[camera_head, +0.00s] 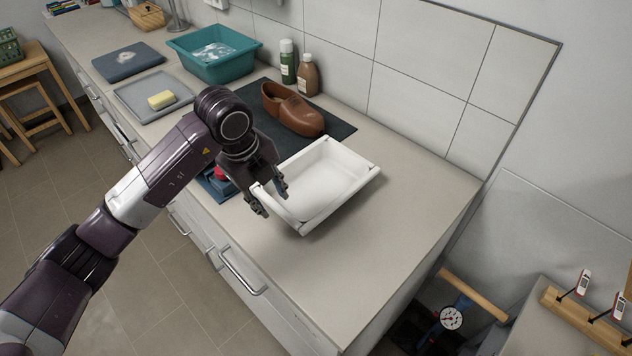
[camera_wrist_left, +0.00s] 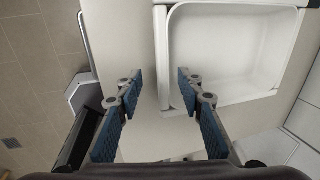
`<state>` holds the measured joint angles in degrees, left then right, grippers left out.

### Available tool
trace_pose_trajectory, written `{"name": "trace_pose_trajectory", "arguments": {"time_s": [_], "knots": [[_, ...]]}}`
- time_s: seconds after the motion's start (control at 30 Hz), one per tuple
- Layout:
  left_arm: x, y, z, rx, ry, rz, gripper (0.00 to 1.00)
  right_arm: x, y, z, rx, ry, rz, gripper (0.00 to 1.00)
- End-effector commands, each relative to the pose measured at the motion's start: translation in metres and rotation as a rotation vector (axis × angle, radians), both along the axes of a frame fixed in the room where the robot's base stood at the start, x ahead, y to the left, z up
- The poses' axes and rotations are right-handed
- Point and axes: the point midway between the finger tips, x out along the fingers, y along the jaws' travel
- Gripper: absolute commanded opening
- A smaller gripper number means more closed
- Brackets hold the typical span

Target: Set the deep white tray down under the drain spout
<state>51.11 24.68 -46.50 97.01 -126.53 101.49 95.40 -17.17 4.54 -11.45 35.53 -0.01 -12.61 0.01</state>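The deep white tray (camera_head: 322,184) stands on the light worktop, partly over the edge of a dark mat, and its inside looks empty. My left gripper (camera_head: 272,204) is at the tray's near left side. In the left wrist view, its two blue-padded fingers (camera_wrist_left: 160,88) are apart, one on each side of the tray's wall in the picture, and the tray (camera_wrist_left: 220,55) fills the upper right. I cannot tell whether either finger touches the wall. My right gripper is in neither view. I cannot make out a drain spout.
Two bottles (camera_head: 288,62) and a teal basin (camera_head: 214,53) are farther back. The worktop (camera_head: 407,210) right of the tray is clear. A dial gauge (camera_head: 451,317) is low at the right.

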Motion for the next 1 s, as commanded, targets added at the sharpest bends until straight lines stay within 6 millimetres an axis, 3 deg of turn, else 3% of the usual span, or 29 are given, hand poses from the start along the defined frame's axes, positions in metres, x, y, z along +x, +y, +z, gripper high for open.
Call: {"name": "trace_pose_trajectory", "arguments": {"time_s": [0.4,0.73,1.0], "knots": [[0.016,-0.006,-0.049,-0.002,0.003,-0.001,0.35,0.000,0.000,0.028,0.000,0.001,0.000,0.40],[0.019,-0.006,-0.058,-0.003,-0.002,-0.001,0.35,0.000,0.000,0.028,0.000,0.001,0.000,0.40],[0.019,-0.007,-0.058,-0.003,-0.002,-0.001,0.05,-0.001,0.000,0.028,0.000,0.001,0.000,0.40]]}}
